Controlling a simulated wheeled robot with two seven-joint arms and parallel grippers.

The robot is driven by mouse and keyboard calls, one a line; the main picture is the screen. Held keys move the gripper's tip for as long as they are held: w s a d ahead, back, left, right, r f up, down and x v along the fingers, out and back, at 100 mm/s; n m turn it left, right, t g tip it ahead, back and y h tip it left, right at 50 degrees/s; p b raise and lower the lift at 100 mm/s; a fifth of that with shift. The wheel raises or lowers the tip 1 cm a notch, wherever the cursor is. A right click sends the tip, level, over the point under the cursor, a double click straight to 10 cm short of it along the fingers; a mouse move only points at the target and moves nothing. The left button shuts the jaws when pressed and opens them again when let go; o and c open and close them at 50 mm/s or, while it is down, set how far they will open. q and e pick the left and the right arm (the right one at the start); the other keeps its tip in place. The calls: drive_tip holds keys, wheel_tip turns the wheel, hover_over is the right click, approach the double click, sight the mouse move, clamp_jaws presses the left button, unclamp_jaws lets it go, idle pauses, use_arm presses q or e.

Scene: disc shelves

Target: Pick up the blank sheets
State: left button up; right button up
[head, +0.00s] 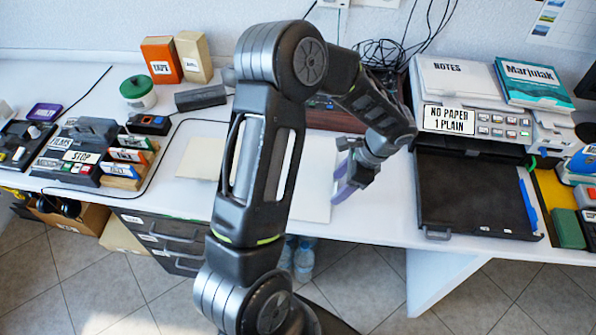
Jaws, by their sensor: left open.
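A pale sheet or flat stack (198,160) lies on the white desk, left of my arm. A second whitish flat sheet or stack (314,205) lies near the front of the desk, partly hidden behind my forearm. I cannot tell whether either is blank. My left gripper (345,184) is open, above the desk just right of the second sheet; I cannot tell whether it touches it. The printer (476,123) to the right bears a label reading "NO PAPER 1 PLAIN". Its dark tray (472,198) sticks out toward the front. My right gripper is not in view.
Notes (450,78) and a teal Marjolak book (535,84) lie on the printer. Labelled boxes (161,60) stand at the back left. A black organiser (75,150) is at the left. Tangled cables (385,52) lie behind my arm. Drawers (165,238) are under the desk.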

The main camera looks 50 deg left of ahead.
use_arm(q)
drive_tip(key=shift+f, duration=0.2)
drive_tip(key=shift+c, duration=0.2)
clamp_jaws()
idle(0.8)
